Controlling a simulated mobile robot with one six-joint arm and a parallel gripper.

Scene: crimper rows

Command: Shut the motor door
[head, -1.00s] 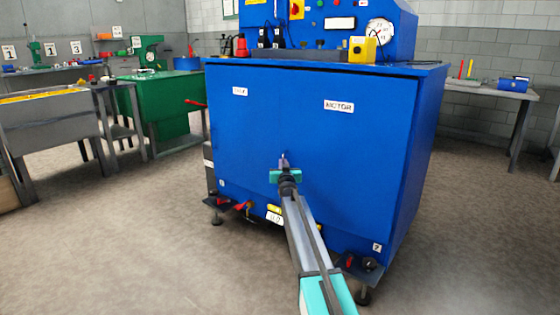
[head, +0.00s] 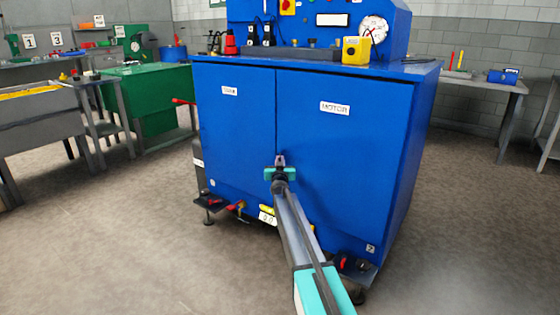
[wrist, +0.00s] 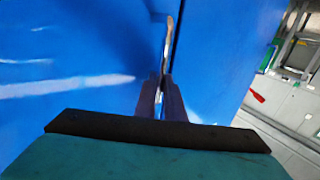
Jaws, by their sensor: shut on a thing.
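The motor door (head: 345,150) is the blue right-hand door on the front of the blue cabinet, with a white MOTOR label (head: 335,108). It stands nearly flush with the left door (head: 232,140); a thin dark seam shows between them, and I cannot tell whether it is fully closed. My gripper (head: 280,160) is at the seam, at about mid-height. In the wrist view my gripper (wrist: 160,90) is shut on a slim metal handle (wrist: 169,40) beside the seam. The fingers hide the handle's lower part.
A yellow box (head: 356,50) and a gauge panel stand on the cabinet top. Pedals (head: 212,201) jut out low in front. A green bench (head: 150,95) stands to the left and a grey table (head: 480,85) to the right. The floor in front is clear.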

